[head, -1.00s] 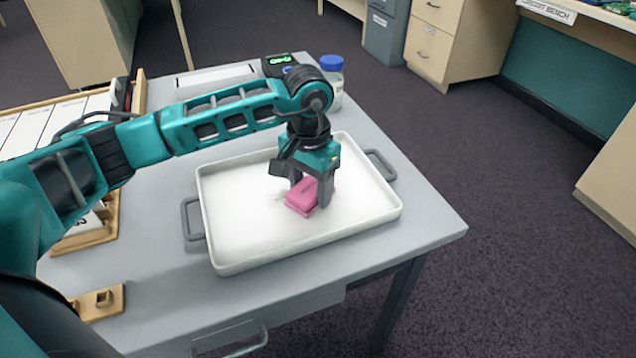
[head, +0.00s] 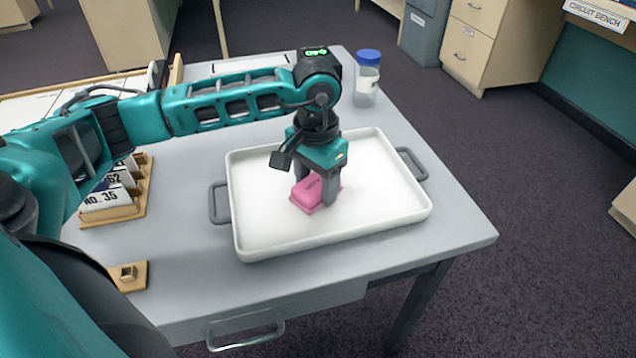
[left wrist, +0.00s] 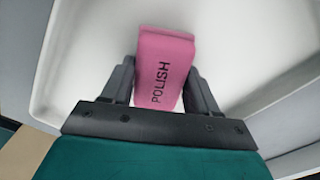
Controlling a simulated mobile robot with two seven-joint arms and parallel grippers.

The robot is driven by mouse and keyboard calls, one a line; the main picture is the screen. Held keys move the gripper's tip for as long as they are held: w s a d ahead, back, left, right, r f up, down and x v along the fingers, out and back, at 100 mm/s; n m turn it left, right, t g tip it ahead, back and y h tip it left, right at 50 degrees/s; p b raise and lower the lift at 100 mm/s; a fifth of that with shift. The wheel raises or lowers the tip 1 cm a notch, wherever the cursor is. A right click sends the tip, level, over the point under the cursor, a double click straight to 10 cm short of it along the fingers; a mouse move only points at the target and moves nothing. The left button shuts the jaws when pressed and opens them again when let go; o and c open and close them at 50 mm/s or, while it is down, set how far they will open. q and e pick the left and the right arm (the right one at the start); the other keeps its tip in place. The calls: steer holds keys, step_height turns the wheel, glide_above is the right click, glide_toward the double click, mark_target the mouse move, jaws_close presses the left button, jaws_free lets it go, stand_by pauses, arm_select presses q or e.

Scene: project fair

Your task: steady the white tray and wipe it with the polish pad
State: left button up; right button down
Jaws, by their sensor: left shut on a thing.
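The white tray (head: 268,222) lies flat on the grey table, with a dark grey handle at each short end. My left gripper (head: 316,196) points down inside the tray, shut on the pink polish pad (head: 306,194). The pad is over the tray floor near the middle; I cannot tell for sure whether it touches. In the left wrist view the pad (left wrist: 163,70), lettered POLISH, sits between both fingers, with the tray floor (left wrist: 100,45) around it. My right gripper is not in view, and nothing holds the tray's handles.
The grey table (head: 400,262) has bare room in front of the tray. Wooden racks with number cards (head: 108,200) and a small wooden block piece (head: 128,275) are at the left.

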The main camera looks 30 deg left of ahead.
mark_target(348, 188)
arm_select(q)
steer(key=shift+w+d+b, duration=0.5)
steer(key=shift+w+d, duration=0.25)
steer(key=shift+w, duration=0.1)
steer(key=shift+w+d, duration=0.3)
steer(key=shift+w, duration=0.1)
steer(key=shift+w+d+f+b, duration=0.1)
steer(key=shift+w+d+b, duration=0.75)
steer(key=shift+w+d, duration=0.15)
steer(key=shift+w, duration=0.1)
steer(key=shift+s+a, duration=1.05)
steer(key=shift+s, duration=0.15)
steer(key=shift+s+a+f+b, duration=0.1)
steer(key=shift+s+a+b, duration=0.45)
steer(key=shift+s+a, duration=0.6)
steer(key=shift+s+d, duration=0.1)
steer(key=shift+s, duration=0.05)
